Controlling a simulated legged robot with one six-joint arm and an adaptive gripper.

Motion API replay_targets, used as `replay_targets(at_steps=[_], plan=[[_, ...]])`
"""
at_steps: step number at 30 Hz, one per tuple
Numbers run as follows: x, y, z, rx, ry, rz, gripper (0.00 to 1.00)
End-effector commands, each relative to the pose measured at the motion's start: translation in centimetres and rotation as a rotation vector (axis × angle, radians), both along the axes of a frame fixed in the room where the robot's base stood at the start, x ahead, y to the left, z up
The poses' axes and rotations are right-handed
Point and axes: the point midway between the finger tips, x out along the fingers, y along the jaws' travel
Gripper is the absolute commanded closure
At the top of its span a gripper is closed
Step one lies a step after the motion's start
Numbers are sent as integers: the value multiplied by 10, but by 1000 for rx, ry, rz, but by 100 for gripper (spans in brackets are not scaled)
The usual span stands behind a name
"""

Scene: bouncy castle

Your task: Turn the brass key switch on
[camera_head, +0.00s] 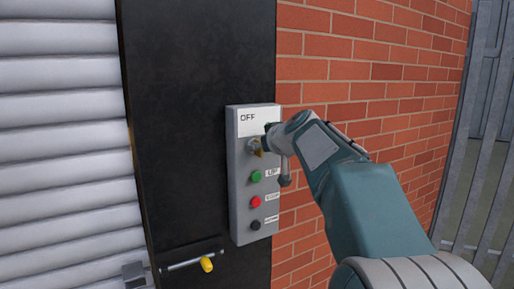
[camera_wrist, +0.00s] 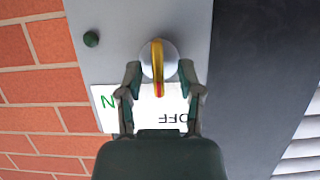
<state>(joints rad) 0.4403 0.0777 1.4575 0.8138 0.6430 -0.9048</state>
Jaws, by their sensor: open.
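The grey control box (camera_head: 240,196) hangs on a black post, with a white label at its top reading OFF. The key switch (camera_head: 253,146) sits just under that label, partly covered by my gripper (camera_head: 272,139). In the wrist view the round silver switch carries a brass-yellow key (camera_wrist: 157,55) with a red end. The key stands upright in that picture, its red end reaching over the white label (camera_wrist: 160,108), which shows upside-down OFF and a green N. My open gripper (camera_wrist: 160,68) has one finger on each side of the switch. I cannot tell whether they touch it.
Below the switch are a green UP button (camera_head: 256,176), a red button (camera_head: 256,202) and a black button (camera_head: 255,225). A bolt with a yellow knob (camera_head: 207,264) is lower left. A brick wall (camera_head: 370,75) stands right, a white shutter (camera_head: 65,150) left.

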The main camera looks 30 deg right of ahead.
Motion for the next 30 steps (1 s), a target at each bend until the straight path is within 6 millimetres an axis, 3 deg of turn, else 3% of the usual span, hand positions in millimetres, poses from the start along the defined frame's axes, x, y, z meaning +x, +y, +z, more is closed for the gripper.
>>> replay_targets(at_steps=[4,12,13,16,30], plan=[[11,1,-4,0,0,1,53],[13,1,-5,0,-1,0,53],[13,1,-5,0,-1,0,57],[13,1,-5,0,-1,0,100],[13,1,-5,32,2,1,100]])
